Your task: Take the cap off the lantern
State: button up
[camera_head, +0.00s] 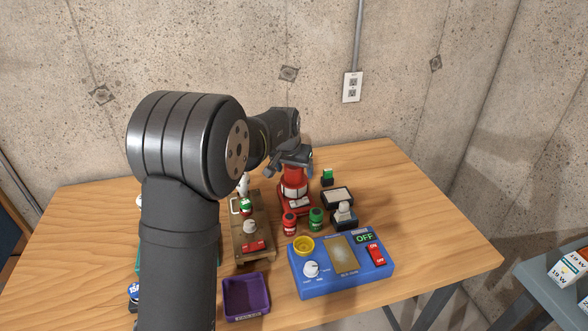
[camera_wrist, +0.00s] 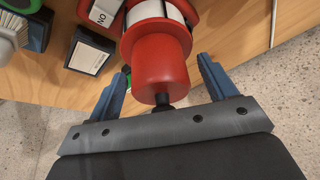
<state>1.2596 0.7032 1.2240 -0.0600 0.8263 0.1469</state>
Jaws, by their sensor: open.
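The red lantern (camera_head: 293,188) stands upright on the wooden table, with a white band around its middle. Its red cap (camera_wrist: 158,62) is on its top and ends in a small black knob. The lantern also shows at the top of the wrist view (camera_wrist: 148,10). My gripper (camera_head: 290,160) is over the lantern and hides most of the cap in the head view. In the wrist view my gripper (camera_wrist: 163,68) is open, with one blue finger on each side of the cap and a visible gap at both sides.
A blue control panel (camera_head: 328,278), a purple tray (camera_head: 245,299) and a wooden stand (camera_head: 252,235) are nearer. A dark box (camera_head: 337,197) is at right. The table's right side is clear.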

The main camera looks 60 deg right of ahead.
jog(key=shift+d+f, duration=0.1)
jog(key=shift+f, duration=0.1)
jog(key=c, duration=1)
jog(key=shift+c, duration=0.2)
jog(key=shift+r, duration=0.15)
